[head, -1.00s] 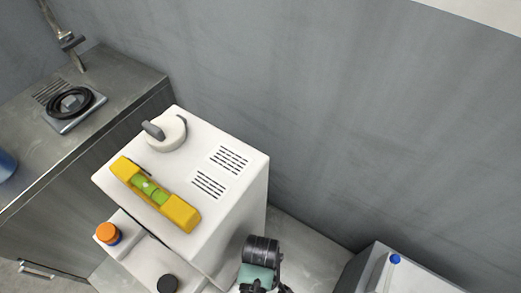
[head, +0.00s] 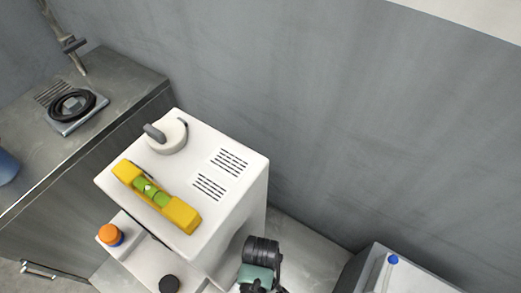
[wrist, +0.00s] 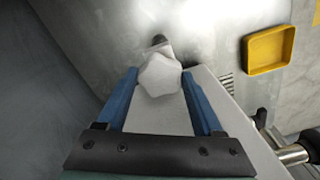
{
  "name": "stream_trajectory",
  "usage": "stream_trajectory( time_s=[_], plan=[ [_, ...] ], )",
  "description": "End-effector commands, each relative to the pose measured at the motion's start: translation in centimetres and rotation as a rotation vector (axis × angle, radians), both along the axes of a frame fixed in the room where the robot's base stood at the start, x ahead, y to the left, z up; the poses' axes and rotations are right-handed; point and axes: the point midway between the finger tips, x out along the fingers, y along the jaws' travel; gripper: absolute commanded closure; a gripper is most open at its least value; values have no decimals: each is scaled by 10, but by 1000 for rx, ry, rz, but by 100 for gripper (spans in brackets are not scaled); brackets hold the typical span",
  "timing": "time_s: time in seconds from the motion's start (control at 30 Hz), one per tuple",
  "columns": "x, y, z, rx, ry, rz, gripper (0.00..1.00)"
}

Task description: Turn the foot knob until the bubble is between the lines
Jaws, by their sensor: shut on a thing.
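The foot knob (wrist: 160,76) is a pale, lobed knob in the wrist view, at the corner of a white body. My gripper (wrist: 159,74) has its two blue fingers on either side of the knob and is shut on it. In the head view the fingers are hidden; only part of my arm shows at the bottom. A yellow spirit level (head: 181,213) lies on top of the white machine (head: 235,201). Its green vial (head: 151,191) holds a small pale bubble (head: 147,187), toward the vial's upper left. The lines are too small to place it exactly.
A metal counter (head: 125,82) with a black ring on a scale (head: 73,104) stands at the left. A yellow tray (wrist: 269,50) lies right of the knob in the wrist view.

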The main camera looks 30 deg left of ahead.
Motion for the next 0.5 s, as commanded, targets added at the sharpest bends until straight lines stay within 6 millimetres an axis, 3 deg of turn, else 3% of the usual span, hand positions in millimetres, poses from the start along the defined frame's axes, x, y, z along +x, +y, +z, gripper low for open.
stream_trajectory(
  time_s=[0.5],
  plan=[
    [-1, 0, 4, 1, 7, -440, 87]
  ],
)
